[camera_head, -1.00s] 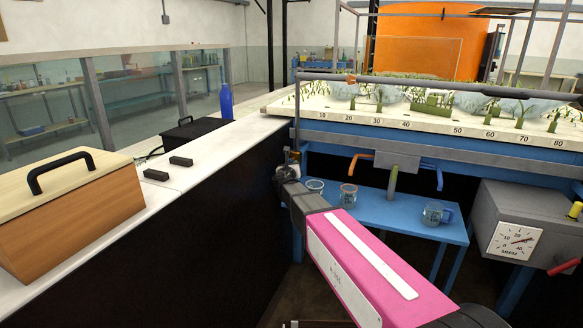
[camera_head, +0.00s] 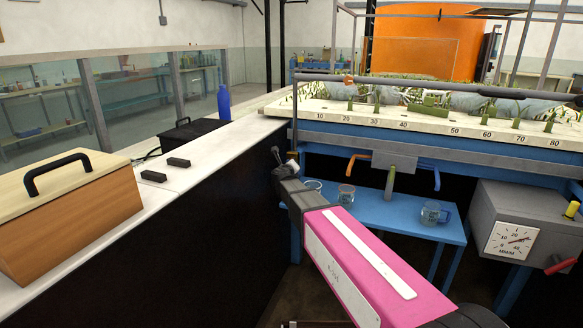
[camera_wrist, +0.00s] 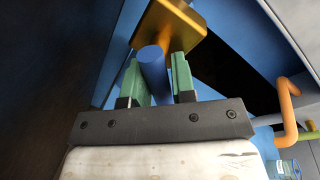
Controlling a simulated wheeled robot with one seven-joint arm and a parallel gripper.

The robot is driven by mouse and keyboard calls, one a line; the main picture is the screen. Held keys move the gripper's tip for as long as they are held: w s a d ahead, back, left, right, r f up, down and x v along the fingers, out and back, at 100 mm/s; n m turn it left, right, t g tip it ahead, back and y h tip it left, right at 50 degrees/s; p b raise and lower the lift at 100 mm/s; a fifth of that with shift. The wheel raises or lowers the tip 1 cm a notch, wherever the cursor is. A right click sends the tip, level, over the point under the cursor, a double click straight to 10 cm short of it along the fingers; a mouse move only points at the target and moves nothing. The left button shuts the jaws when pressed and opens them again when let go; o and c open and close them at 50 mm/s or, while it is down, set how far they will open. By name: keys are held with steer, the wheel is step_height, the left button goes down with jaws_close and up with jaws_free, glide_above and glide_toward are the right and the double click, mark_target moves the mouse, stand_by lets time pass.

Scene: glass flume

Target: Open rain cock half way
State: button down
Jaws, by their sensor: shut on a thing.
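The rain cock shows in the wrist view as a square brass body (camera_wrist: 172,32) with a round blue handle (camera_wrist: 151,66). My gripper (camera_wrist: 156,78) has its green fingers on both sides of the blue handle and is shut on it. In the head view my gripper (camera_head: 279,160) is at the left end of the blue flume frame, beside the brass cock (camera_head: 292,155). The handle and fingertips are too small there to make out.
The planted tray (camera_head: 390,122) lies above the frame. A blue bench (camera_head: 385,215) below holds a beaker (camera_head: 346,194) and a jug (camera_head: 432,213). An orange bent pipe (camera_wrist: 288,110) is right of my gripper. The white counter (camera_head: 180,170) edge and dark side are close on the left.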

steer(key=shift+a+f, duration=0.15)
steer(key=shift+a, duration=0.1)
steer(key=c, duration=1)
jaws_free()
steer(key=v, duration=1)
steer(key=shift+s, duration=0.4)
